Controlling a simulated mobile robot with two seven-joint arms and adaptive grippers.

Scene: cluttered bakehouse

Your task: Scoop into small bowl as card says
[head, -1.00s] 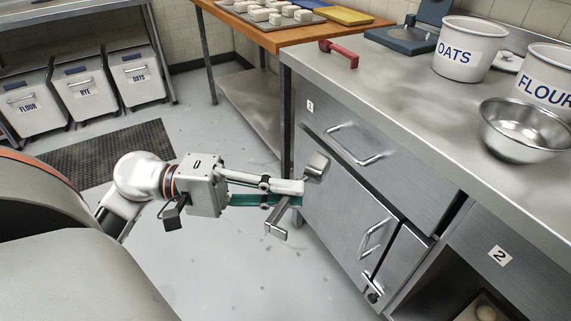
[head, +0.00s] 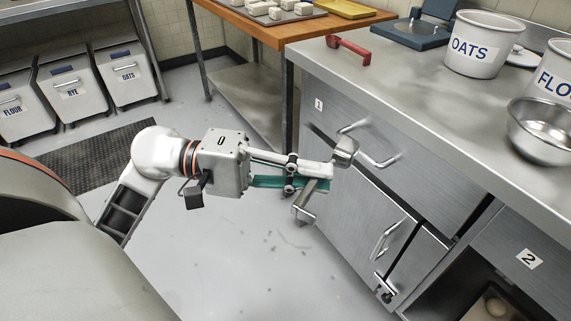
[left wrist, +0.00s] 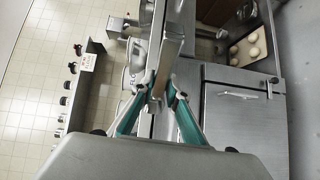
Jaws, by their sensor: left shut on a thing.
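A shiny metal bowl (head: 543,132) stands on the counter at the right, partly cut off. Behind it are an OATS canister (head: 474,45) and a FLOUR canister (head: 556,72). My right gripper is not in view.
The steel counter (head: 430,115) has drawer 1 (head: 385,165) below it. A red handled object (head: 348,49) and a blue scale-like device (head: 408,34) lie on top. Labelled bins (head: 125,77) stand left.

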